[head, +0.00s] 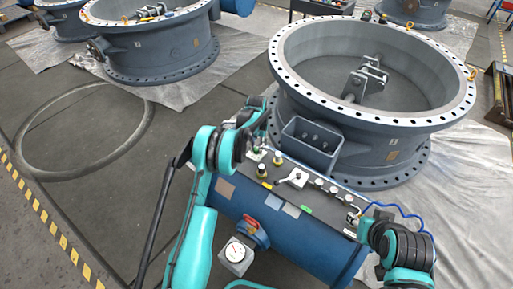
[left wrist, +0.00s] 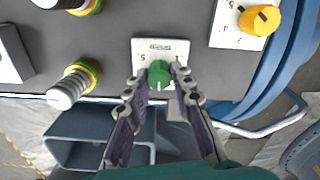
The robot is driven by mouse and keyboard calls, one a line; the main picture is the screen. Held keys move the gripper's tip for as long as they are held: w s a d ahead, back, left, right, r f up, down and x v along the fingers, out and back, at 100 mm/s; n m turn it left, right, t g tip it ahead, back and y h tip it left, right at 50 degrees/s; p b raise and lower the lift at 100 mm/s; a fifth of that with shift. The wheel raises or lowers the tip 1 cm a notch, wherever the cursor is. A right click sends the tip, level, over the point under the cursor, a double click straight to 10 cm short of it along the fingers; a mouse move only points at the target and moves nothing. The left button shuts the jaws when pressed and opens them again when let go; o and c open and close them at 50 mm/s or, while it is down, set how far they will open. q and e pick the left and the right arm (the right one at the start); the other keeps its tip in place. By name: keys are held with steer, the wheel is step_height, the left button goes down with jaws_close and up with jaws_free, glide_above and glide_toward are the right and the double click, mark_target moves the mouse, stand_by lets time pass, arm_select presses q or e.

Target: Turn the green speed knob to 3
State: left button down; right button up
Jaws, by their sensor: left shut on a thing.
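The green speed knob (left wrist: 159,74) sits on a small white dial plate (left wrist: 146,47) on the dark panel. In the left wrist view a pale pointer mark shows on the knob's lower part, toward the bottom of the picture. Parts of the scale are covered by my fingers, so the exact setting cannot be read. My left gripper (left wrist: 158,82) has one finger on each side of the knob and is shut on it. In the head view my left gripper (head: 257,146) is at the far left end of the panel. My right arm shows at lower right, its gripper hidden.
A yellow knob (left wrist: 259,19) on its own white plate is to the right in the left wrist view. A grey open box (head: 312,142) and the large valve ring (head: 375,115) stand behind the panel.

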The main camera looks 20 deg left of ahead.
mark_target(256, 148)
arm_select(q)
steer(key=c, duration=1.3)
jaws_free()
step_height(256, 148, up, 12)
